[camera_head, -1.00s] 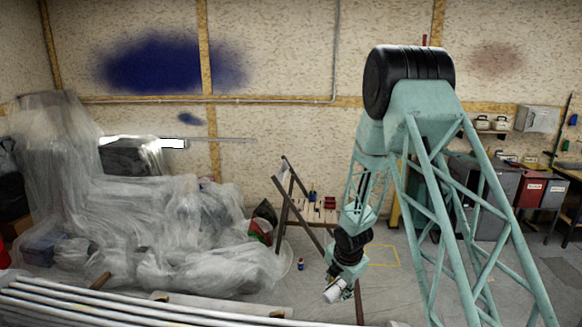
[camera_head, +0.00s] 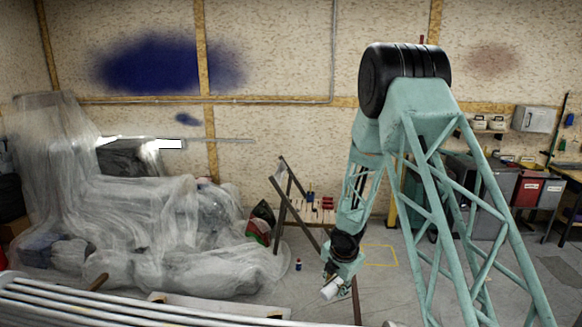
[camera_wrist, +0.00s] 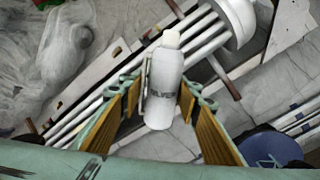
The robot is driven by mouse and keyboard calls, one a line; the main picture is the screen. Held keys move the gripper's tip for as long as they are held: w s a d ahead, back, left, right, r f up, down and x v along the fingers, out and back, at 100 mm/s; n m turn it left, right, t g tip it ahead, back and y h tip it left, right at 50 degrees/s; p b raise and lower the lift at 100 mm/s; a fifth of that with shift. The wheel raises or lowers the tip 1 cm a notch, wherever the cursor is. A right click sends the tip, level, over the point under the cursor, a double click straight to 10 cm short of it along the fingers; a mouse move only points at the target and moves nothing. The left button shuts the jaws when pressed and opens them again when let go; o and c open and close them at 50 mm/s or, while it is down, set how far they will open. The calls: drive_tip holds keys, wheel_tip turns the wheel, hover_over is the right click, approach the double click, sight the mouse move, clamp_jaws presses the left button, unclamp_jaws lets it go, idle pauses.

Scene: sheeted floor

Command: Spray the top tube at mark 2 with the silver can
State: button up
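In the head view the can (camera_head: 331,288) hangs at the end of my arm, tilted, right of the tubes. Several long white tubes (camera_head: 130,308) lie parallel at the lower left of the head view. In the wrist view the tubes (camera_wrist: 95,112) run diagonally behind the can, which hides part of them. I cannot make out mark 2.
A small can (camera_head: 298,265) stands on the floor behind the tubes. A dark trestle (camera_head: 285,205) stands behind my gripper. Plastic sheeting (camera_head: 150,225) covers bulky things at left. Red and grey bins (camera_head: 528,191) stand at right. Floor around the yellow outline (camera_head: 381,258) looks clear.

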drive_tip(key=shift+w+r, duration=0.2)
drive_tip(key=shift+r, duration=0.1)
drive_tip(key=shift+s+a+f+b, duration=0.15)
drive_tip(key=shift+s+a+f, duration=0.1)
drive_tip(key=shift+s+f, duration=0.15)
drive_tip(key=shift+s+a+f+b, duration=0.15)
drive_tip(key=shift+s+a+f, duration=0.1)
drive_tip(key=shift+f, duration=0.25)
idle(1.8)
